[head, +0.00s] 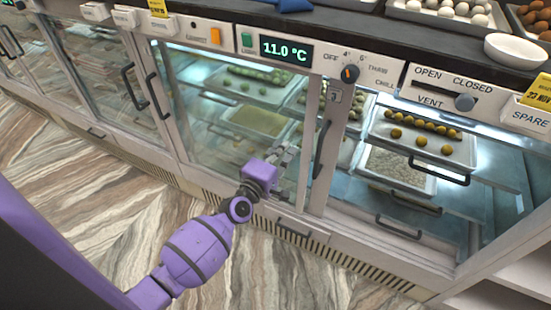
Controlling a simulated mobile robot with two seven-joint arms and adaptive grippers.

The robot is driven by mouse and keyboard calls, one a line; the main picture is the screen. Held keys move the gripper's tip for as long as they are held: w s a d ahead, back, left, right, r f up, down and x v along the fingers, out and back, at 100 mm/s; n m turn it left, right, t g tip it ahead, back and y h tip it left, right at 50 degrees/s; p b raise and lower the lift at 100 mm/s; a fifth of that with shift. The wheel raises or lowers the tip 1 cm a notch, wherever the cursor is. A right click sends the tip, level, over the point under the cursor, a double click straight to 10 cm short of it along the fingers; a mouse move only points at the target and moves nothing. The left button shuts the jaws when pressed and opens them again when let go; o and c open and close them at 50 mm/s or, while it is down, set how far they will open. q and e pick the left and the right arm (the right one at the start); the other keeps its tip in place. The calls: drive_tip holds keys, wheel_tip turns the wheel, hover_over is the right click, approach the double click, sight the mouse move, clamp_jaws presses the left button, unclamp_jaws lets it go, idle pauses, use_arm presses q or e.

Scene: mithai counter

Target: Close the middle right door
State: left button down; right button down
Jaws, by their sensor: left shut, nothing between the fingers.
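The counter's glass-fronted middle section has a glass door (225,135) with a dark vertical handle (158,97) at its left edge. This door looks shut or nearly shut in its frame; a small gap cannot be ruled out. My left gripper (286,156), on a purple arm, is shut and empty. It is in front of the lower right part of this glass, near the post; whether it touches cannot be told. Another dark vertical handle (322,148) is just right of it. My right gripper is not in view.
The right bay shows pulled-out trays of sweets (420,135) with dark handles. A control panel (350,72) with knobs and an 11.0 °C display (286,51) runs above. The patterned floor (80,190) in front is clear.

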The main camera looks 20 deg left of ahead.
use_arm(q)
drive_tip(key=shift+w+d+p, duration=0.3)
drive_tip(key=shift+w+d, duration=0.45)
drive_tip(key=shift+d, duration=0.3)
drive_tip(key=shift+w+d+p, duration=0.25)
drive_tip(key=shift+w+d, duration=0.45)
drive_tip(key=shift+d, duration=0.35)
drive_tip(key=shift+d, duration=0.15)
